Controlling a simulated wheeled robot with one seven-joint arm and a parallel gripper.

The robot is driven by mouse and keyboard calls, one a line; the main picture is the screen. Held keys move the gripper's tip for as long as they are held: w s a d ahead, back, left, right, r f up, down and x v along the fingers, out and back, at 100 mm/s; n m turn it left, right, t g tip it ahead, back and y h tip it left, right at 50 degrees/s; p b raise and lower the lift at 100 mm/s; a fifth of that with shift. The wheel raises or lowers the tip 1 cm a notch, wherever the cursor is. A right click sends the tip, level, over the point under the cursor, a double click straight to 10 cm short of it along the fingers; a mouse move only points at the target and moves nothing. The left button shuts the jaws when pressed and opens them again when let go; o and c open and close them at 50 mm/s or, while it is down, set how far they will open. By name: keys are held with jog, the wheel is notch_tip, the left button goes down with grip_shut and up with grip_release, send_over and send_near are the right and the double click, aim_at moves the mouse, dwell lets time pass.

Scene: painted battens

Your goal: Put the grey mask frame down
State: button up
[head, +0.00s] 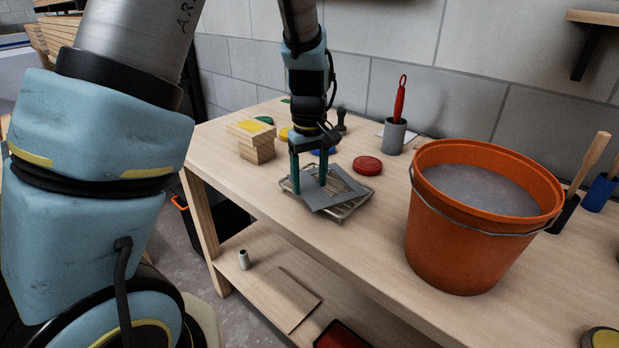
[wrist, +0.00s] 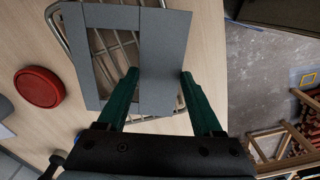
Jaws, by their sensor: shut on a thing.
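The grey mask frame (wrist: 163,60) is a flat grey square with an open middle. In the head view the mask frame (head: 318,199) is at a wire rack (head: 349,211) on the workbench, overlapping it and turned against it. I cannot tell whether it touches the rack. My gripper (head: 308,182) points down over the rack and is shut on one side of the frame. In the wrist view my green fingers (wrist: 158,75) stand either side of that grey strip. The rack's wires (wrist: 118,45) show through the frame's opening.
A red round lid (head: 367,165) lies just behind the rack. A large orange bucket (head: 460,240) stands to the right, and stacked wooden blocks (head: 257,148) to the left. A grey cup (head: 395,137) holds a red-handled tool near the wall. The bench's front edge is close to the rack.

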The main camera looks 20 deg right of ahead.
jog(key=o, duration=1.3)
jog(key=shift+o, duration=0.2)
notch_tip(320, 180, up, 12)
jog(key=b, duration=0.1)
jog(key=s+a+f+m, duration=0.1)
jog(key=a+f, duration=0.3)
jog(key=a, duration=0.9)
jog(key=s+a+f+m+t, duration=0.1)
jog(key=s+a+f, duration=0.2)
jog(key=a, duration=1)
jog(key=shift+a+f+m+t, duration=0.3)
jog(key=shift+f, duration=0.35)
